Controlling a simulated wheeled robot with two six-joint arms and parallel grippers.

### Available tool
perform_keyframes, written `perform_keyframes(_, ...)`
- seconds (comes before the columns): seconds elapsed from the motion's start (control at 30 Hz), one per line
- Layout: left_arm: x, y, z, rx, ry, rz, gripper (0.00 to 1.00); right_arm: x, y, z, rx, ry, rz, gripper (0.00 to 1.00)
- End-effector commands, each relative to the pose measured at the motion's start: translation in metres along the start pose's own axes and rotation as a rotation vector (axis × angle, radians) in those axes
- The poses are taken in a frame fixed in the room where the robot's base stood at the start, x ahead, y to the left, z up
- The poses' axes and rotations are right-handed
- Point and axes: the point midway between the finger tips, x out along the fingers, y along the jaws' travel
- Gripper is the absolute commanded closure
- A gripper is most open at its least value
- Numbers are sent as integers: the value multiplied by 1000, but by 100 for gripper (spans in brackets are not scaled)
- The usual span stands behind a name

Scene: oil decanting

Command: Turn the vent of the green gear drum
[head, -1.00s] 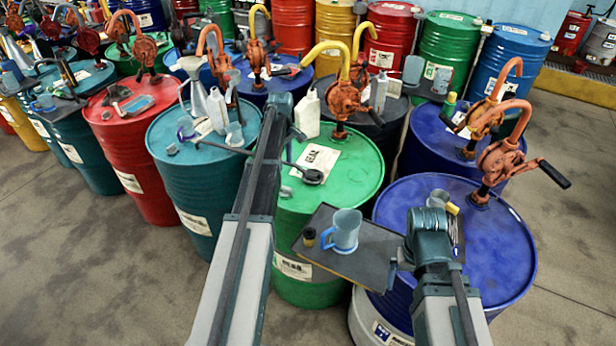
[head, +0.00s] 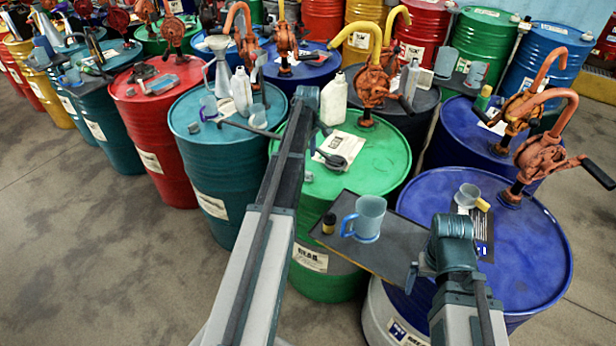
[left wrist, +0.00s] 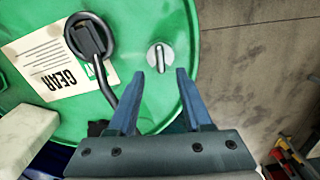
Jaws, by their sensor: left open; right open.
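The green gear drum (head: 385,150) stands in the middle of the head view with a white GEAR label on its top. Its vent (left wrist: 160,57) is a small round grey cap with a raised bar, near the rim. It shows small and grey in the head view (head: 308,177). My left gripper (left wrist: 158,73) is open over the drum top, its fingertips just short of the vent, one to each side in the picture. In the head view its fingers are mostly hidden by my arm. My right gripper (head: 424,268) is open and empty beside the dark board.
A black ring-headed tool (left wrist: 90,38) lies on the drum top beside the vent. An orange pump (head: 372,85) and a white bottle (head: 334,98) stand behind. A board (head: 375,250) with a blue-handled jug (head: 368,217) is in front. Other drums crowd around; the left floor is clear.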

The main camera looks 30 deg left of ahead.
Motion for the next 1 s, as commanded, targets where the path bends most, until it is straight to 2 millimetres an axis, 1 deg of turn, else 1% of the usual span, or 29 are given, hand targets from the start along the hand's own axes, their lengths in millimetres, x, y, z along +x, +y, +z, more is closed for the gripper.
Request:
perform_keyframes(0.03,15,0,0,0,0,0,50,15,-2,-1,0,0,0,0)
perform_keyframes(0.4,64,0,0,0,0,0,50,64,-6,-4,2,0,0,0)
perform_keyframes(0.5,72,0,0,0,0,0,50,71,-7,-4,2,0,0,0)
perform_keyframes(0.6,74,0,0,0,0,0,50,74,-7,-4,2,0,0,0)
perform_keyframes(0.87,73,0,0,0,0,0,50,73,-7,-4,2,0,0,0)
perform_keyframes(0.97,73,0,0,0,0,0,66,73,-7,-4,2,0,0,0)
perform_keyframes(1.0,73,0,0,0,0,0,73,73,-7,-4,2,0,0,0)
